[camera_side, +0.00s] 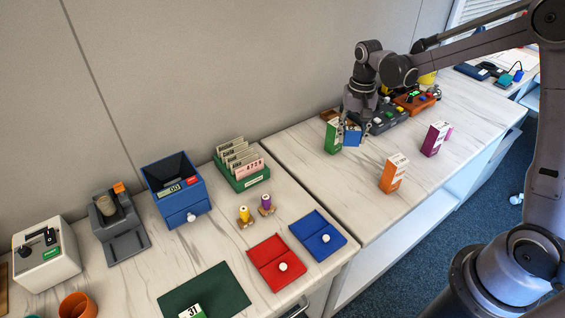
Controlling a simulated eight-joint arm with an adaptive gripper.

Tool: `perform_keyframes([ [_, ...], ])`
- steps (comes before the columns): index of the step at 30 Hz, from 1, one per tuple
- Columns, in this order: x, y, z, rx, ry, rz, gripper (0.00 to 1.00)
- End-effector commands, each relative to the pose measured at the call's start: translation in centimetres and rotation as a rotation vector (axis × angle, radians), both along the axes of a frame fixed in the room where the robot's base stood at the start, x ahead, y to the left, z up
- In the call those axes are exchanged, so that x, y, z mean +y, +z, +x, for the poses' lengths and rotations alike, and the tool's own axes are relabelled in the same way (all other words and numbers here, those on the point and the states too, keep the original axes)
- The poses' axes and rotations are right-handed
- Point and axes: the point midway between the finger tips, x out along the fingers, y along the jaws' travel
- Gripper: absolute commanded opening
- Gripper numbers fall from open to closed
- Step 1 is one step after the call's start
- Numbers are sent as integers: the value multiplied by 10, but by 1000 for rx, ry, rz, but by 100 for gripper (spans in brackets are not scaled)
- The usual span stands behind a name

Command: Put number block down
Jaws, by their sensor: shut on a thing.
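My gripper (355,121) points down over the right-hand counter near the wall. It is shut on a blue block (352,138), which shows between and below the fingers. A green block with a white face (332,138) stands close beside it on the left; I cannot tell if they touch. An orange-and-white block (392,175) and a purple-and-white block (434,139) stand upright to the front and right. I cannot tell whether the blue block touches the counter, and no number on it is legible.
Dark grey (388,121) and orange (414,102) devices stand right of my gripper. The left counter holds a blue drawer box (176,189), a green card rack (243,181), red (277,266) and blue (318,238) lidded trays. The right counter's front left is clear.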

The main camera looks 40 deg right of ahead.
Motion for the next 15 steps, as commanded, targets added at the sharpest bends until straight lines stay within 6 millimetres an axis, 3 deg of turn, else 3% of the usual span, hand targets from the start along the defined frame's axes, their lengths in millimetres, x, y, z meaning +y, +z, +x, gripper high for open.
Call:
perform_keyframes([
  [1,25,0,8,0,59,0,17],
  [7,115,0,23,0,261,0,17],
  [15,235,0,16,0,521,1,17],
])
